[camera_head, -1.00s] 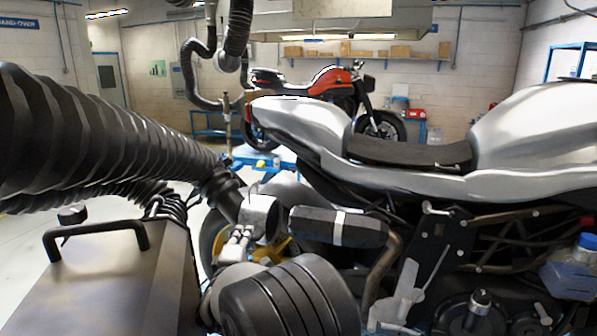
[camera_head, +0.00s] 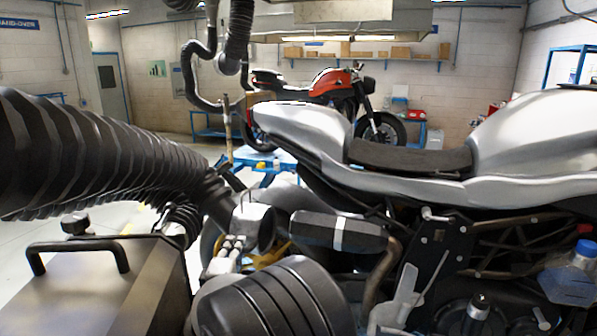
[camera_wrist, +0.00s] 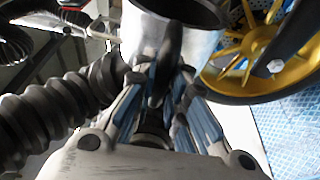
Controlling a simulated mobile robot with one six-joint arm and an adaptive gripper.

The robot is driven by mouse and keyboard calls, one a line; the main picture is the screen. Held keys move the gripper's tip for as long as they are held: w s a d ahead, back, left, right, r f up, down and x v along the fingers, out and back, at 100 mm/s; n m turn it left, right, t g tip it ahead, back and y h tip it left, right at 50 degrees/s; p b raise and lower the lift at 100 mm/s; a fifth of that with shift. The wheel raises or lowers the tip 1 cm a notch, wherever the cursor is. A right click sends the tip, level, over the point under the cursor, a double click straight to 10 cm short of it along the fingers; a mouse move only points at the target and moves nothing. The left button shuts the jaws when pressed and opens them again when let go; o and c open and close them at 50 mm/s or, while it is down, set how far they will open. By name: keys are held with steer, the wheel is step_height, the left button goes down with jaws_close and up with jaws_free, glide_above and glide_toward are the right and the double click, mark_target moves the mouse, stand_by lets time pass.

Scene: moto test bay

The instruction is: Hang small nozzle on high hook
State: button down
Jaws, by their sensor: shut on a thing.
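The small nozzle (camera_head: 260,229) is a silver metal cup on the end of a thick black ribbed hose (camera_head: 95,160). In the head view it stands by the left end of the black exhaust silencer (camera_head: 325,231); I cannot tell whether they touch. My gripper (camera_head: 231,247) is shut on the nozzle's handle. In the wrist view the nozzle's open rim (camera_wrist: 205,40) is at the top, and my gripper (camera_wrist: 167,88) has its blue-padded fingers on either side of a dark curved handle. I cannot make out the high hook for certain.
A silver motorcycle (camera_head: 300,125) fills the right side, close to the nozzle. Its yellow wheel (camera_wrist: 245,50) is near my gripper in the wrist view. A metal box with a black handle (camera_head: 80,250) is at lower left. A red motorcycle (camera_head: 335,82) stands behind.

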steer(key=s, duration=0.1)
steer(key=s+r+p, duration=0.1)
steer(key=s+a, duration=0.1)
steer(key=shift+s+a+r, duration=0.1)
steer(key=shift+s+r, duration=0.05)
steer(key=shift+s, duration=0.1)
stand_by(0.4)
